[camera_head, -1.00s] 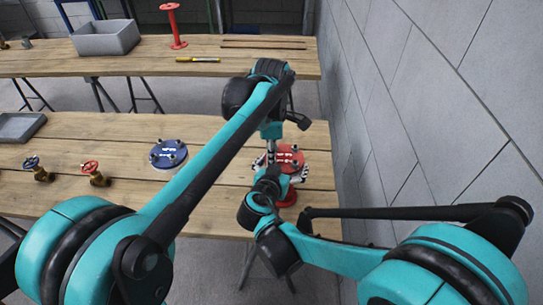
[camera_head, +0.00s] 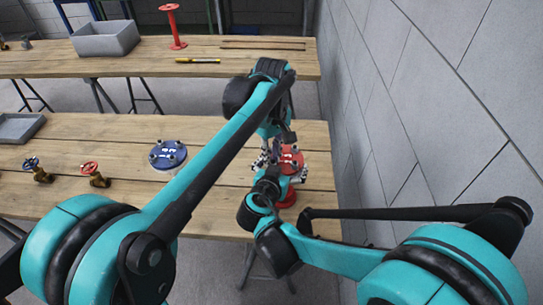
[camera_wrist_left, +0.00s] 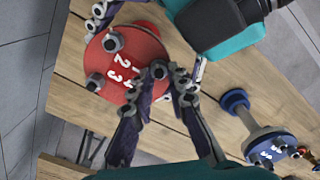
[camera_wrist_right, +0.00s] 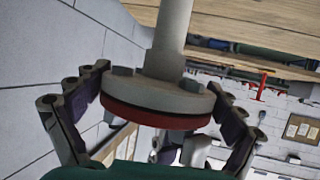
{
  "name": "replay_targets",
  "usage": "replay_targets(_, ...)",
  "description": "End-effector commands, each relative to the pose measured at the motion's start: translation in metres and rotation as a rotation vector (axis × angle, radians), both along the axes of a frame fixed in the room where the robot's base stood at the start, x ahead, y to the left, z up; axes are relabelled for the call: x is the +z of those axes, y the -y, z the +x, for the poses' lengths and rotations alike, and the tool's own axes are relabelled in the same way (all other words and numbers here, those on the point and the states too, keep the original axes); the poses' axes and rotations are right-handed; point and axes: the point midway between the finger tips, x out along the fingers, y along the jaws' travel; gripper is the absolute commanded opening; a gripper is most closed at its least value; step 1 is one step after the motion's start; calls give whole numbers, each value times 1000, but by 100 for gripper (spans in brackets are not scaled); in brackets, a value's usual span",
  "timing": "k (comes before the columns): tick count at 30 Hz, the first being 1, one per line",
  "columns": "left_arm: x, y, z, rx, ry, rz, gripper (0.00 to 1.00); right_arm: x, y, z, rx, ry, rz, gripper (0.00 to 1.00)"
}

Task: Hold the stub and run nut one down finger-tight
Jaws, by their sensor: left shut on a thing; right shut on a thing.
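The red stub flange (camera_head: 291,158) stands at the right end of the near bench. In the left wrist view its red face (camera_wrist_left: 128,65) shows white numbers and dark nuts, one nut (camera_wrist_left: 112,42) at the top left. My left gripper (camera_wrist_left: 172,80) is closed at the flange's edge; the nut between its fingertips is mostly hidden. In the right wrist view the stub has a grey pipe (camera_wrist_right: 172,30) and a grey flange (camera_wrist_right: 160,93) with a red one against it. My right gripper (camera_wrist_right: 155,82) has its fingers on both sides of this flange pair.
A blue flange (camera_head: 168,154) stands left of my left arm. Two valves, with a red wheel (camera_head: 90,168) and a dark one (camera_head: 31,162), stand further left. A grey wall (camera_head: 400,110) is close on the right. The back bench holds a grey bin (camera_head: 105,40).

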Motion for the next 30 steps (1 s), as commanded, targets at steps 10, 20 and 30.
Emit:
replay_targets(10,0,1,1,-330,-1,-1,0,0,0,0,0,0,0,35)
replay_targets(20,0,3,1,-643,-2,-2,0,0,0,0,0,0,0,35)
replay_targets(30,0,5,1,-965,-2,-3,0,0,0,0,0,0,0,35)
